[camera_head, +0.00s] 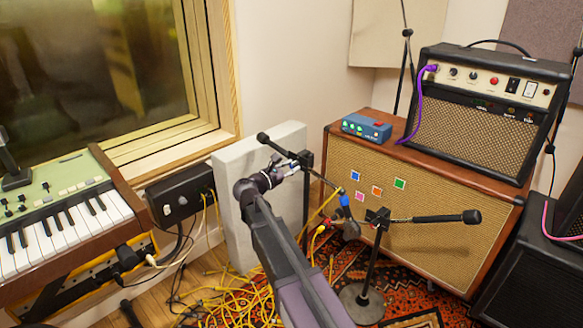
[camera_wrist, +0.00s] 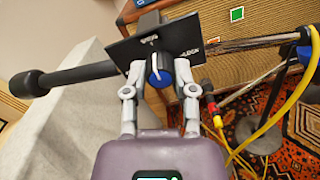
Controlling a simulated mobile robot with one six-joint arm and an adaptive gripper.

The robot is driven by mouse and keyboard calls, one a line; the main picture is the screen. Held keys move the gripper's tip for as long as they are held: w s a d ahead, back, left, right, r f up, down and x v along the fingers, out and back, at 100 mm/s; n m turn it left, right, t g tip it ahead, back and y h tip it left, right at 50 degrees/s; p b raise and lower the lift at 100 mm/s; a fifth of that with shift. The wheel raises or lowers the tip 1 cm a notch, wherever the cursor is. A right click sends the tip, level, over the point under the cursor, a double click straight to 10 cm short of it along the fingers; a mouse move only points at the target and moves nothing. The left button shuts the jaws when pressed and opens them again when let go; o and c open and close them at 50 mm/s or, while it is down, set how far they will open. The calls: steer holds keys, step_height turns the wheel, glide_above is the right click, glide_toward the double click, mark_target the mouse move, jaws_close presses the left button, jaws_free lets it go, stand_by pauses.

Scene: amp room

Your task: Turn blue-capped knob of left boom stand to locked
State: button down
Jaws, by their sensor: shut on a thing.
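The left boom stand (camera_head: 306,190) stands in front of a pale grey panel, its boom's dark end pointing up and left. In the wrist view its blue-capped knob (camera_wrist: 159,76) sits on a black plate (camera_wrist: 185,40) with white lettering, too small and partly hidden to read fully. The white line on the cap points roughly up, toward the plate. My gripper (camera_wrist: 159,80) is shut on the knob, one finger on each side. In the head view my gripper (camera_head: 282,168) reaches the stand's boom joint, and the knob is mostly hidden there.
A second boom stand (camera_head: 378,235) stands close on the right, its boom pointing right. Yellow cables (camera_head: 235,300) lie tangled on the floor. A tan speaker cabinet (camera_head: 430,215) with an amplifier on top is behind. A keyboard (camera_head: 65,225) is at left.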

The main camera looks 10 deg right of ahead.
steer(key=shift+w+m, duration=0.1)
steer(key=shift+m, duration=0.3)
steer(key=m, duration=0.3)
steer(key=shift+m, duration=0.3)
steer(key=m, duration=0.8)
steer(key=shift+m+y, duration=0.3)
steer(key=shift+m, duration=0.1)
steer(key=m, duration=0.4)
steer(key=shift+m, duration=0.3)
steer(key=shift+c, duration=2.1)
jaws_free()
steer(key=shift+f, duration=0.1)
